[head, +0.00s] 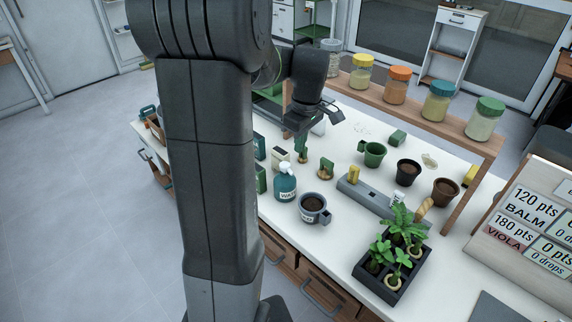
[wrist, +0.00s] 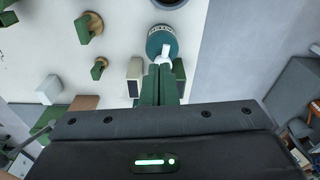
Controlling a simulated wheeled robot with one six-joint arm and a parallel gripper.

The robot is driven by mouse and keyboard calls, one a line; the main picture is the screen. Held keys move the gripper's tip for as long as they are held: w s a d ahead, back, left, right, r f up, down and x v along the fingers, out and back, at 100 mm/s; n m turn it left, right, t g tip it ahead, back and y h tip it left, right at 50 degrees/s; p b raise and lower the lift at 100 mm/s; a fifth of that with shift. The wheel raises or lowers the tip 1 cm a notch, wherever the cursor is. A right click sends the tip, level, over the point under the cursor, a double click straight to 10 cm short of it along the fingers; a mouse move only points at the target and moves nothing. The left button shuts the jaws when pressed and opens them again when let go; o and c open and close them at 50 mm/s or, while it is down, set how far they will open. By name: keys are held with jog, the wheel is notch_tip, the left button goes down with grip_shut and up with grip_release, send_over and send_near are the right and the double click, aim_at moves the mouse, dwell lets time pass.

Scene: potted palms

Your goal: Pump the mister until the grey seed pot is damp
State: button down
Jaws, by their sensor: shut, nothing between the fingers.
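The mister (head: 285,184) is a teal bottle with a white pump head and a "WATER" label, upright on the white table. The wrist view shows the mister from above (wrist: 161,41), its white nozzle near my fingertips. The grey seed pot (head: 325,216), with dark soil, stands just right of the mister; the wrist view cuts it off at the top edge (wrist: 170,3). Whether the soil is damp cannot be told. My gripper (head: 302,156) has green fingers, pressed together and empty (wrist: 160,68). It hangs above the table, up and right of the mister in the head view, apart from it.
A black tray of plants (head: 364,272) stands at front right. Green (head: 374,155), black (head: 408,172) and brown (head: 445,191) pots stand behind a grey block (head: 362,194). Small boxes crowd the mister's left. A wooden shelf (head: 420,118) with jars spans the back.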

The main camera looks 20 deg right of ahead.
notch_tip(320, 180, up, 6)
jog(key=shift+s+d+r, duration=0.15)
jog(key=shift+s, duration=0.1)
dwell(1.0)
jog(key=m+t+b, duration=0.1)
jog(key=t+b, duration=0.1)
send_near(286, 165)
jog(key=shift+w+d+r+y, duration=0.25)
jog(key=shift+d+r+y, duration=0.05)
jog(key=shift+b+x, duration=2.6)
jog(key=shift+x, duration=0.9)
jog(key=shift+s+f, duration=0.1)
jog(key=shift+s, duration=0.05)
